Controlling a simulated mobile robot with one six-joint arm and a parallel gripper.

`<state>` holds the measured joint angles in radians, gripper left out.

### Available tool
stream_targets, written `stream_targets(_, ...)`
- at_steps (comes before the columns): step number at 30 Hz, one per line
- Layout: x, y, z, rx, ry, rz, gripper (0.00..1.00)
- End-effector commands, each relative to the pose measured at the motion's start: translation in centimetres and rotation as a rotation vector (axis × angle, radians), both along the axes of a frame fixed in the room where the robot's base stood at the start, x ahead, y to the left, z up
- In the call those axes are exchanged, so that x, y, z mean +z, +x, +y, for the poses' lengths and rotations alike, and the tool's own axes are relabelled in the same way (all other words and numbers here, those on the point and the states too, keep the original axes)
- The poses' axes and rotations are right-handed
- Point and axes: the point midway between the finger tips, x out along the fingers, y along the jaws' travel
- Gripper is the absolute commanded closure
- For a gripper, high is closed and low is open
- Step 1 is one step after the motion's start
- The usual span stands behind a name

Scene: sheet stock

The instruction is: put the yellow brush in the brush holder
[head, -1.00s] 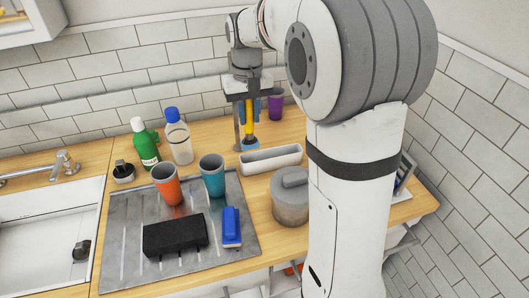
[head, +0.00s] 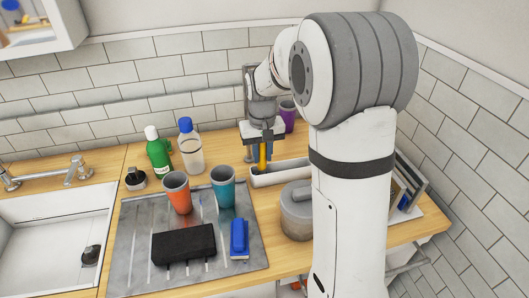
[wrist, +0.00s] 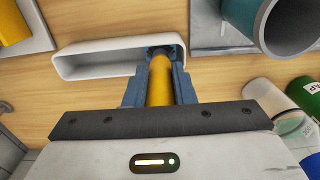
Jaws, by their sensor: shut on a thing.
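The yellow brush (head: 262,156) is upright in my gripper (head: 262,150), which is shut on its handle. The handle also shows between the blue-grey fingers in the wrist view (wrist: 159,82). The brush holder, a long white open trough (head: 292,174), stands on the wooden counter. The brush is at the holder's left end in the head view. In the wrist view the dark bluish brush head (wrist: 163,51) overlaps the right end of the holder (wrist: 85,70). In the head view the brush head is hidden; I cannot tell whether it touches the bottom.
A lidded grey pot (head: 298,212) stands in front of the holder. A teal cup (head: 223,188) and an orange cup (head: 177,193) are on the metal drainboard (head: 135,245). A purple cup (head: 288,116) stands behind. Bottles (head: 190,150) stand left, near the tiled wall.

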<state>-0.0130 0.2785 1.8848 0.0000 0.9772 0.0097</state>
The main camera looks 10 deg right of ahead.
Motion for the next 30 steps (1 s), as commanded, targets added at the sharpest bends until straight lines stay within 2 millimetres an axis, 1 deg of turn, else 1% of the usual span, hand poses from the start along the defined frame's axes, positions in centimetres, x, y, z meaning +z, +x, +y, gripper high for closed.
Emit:
stream_targets(1, -0.2, 0.0, 0.0, 0.000, 0.000, 0.000, 0.76)
stream_targets(9, -0.1, 0.0, -0.1, -0.001, 0.000, 0.000, 0.55)
stream_targets(15, -0.1, 0.0, -0.1, -0.001, 0.000, 0.000, 0.55)
stream_targets(19, 0.6, 0.0, -0.1, -0.001, 0.000, -0.001, 0.55)
stream_targets(23, 2.6, 0.1, -0.1, -0.002, 0.000, -0.005, 0.55)
stream_targets(30, 7.9, 0.1, -0.1, -0.002, 0.000, -0.005, 0.55)
